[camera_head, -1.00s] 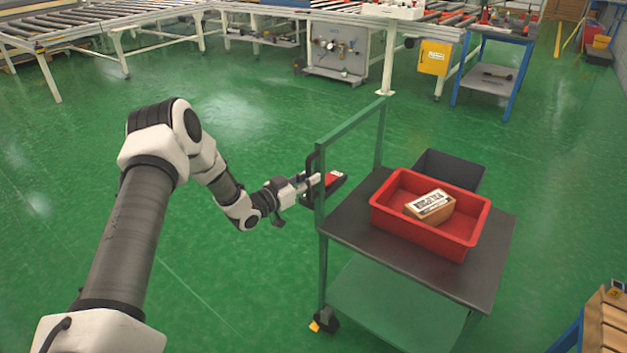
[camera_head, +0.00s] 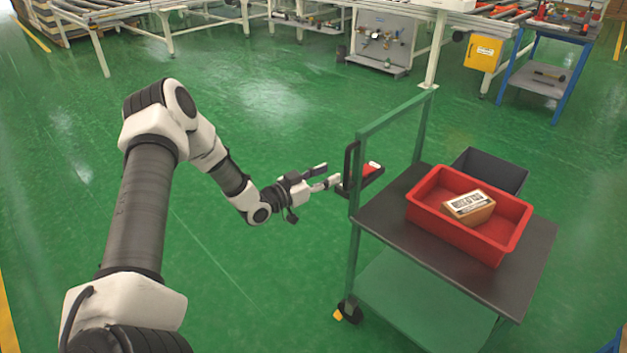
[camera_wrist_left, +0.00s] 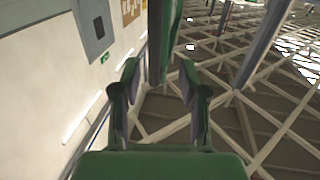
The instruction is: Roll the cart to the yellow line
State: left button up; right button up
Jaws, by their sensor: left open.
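The cart (camera_head: 400,237) has a dark top, a green lower shelf and a green push frame (camera_head: 395,115) on its left side. A black handle piece (camera_head: 350,170) sits on the near upright. A red bin (camera_head: 458,232) holding a labelled brown box (camera_head: 469,206) rests on the cart top. My left gripper (camera_head: 334,174) is open and empty, just left of the near upright. In the left wrist view its two fingers (camera_wrist_left: 158,75) stand apart, with a green upright (camera_wrist_left: 165,40) beyond them. A yellow line (camera_head: 6,318) shows at the lower left edge. My right gripper is out of view.
A dark grey bin (camera_head: 490,170) sits behind the red bin. Roller conveyors (camera_head: 110,12) and a blue-legged table (camera_head: 545,70) stand at the back. Green floor (camera_head: 250,270) left of the cart is clear. Another yellow line (camera_head: 30,33) lies far left.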

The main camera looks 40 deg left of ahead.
pick_arm(q)
jog(key=v, duration=0.5)
jog(key=shift+s, duration=0.2)
jog(key=shift+a, duration=0.1)
jog(key=s+d+f+m+g+h+p, duration=0.1)
jog(key=d+f+m+g+h+p, duration=0.15)
jog(key=d, duration=0.55)
jog(key=s+d+f+m+g+h+p, duration=0.1)
jog(key=d+f+g, duration=0.3)
jog(key=d, duration=0.5)
jog(key=s+d+f+n+g+y+p, duration=0.15)
jog(key=s+d+f+g, duration=0.25)
jog(key=s+d+f, duration=0.45)
jog(key=s+a+f+n+g+y, duration=0.1)
jog(key=s+n+g+y, duration=0.1)
jog(key=s, duration=0.8)
jog(key=s+a+f+n+g+y, duration=0.1)
jog(key=s+n+g+y, duration=0.2)
jog(key=s, duration=0.7)
jog(key=shift+a+f+g+y, duration=0.3)
jog(key=shift+f+g+y, duration=0.1)
jog(key=shift+g, duration=0.75)
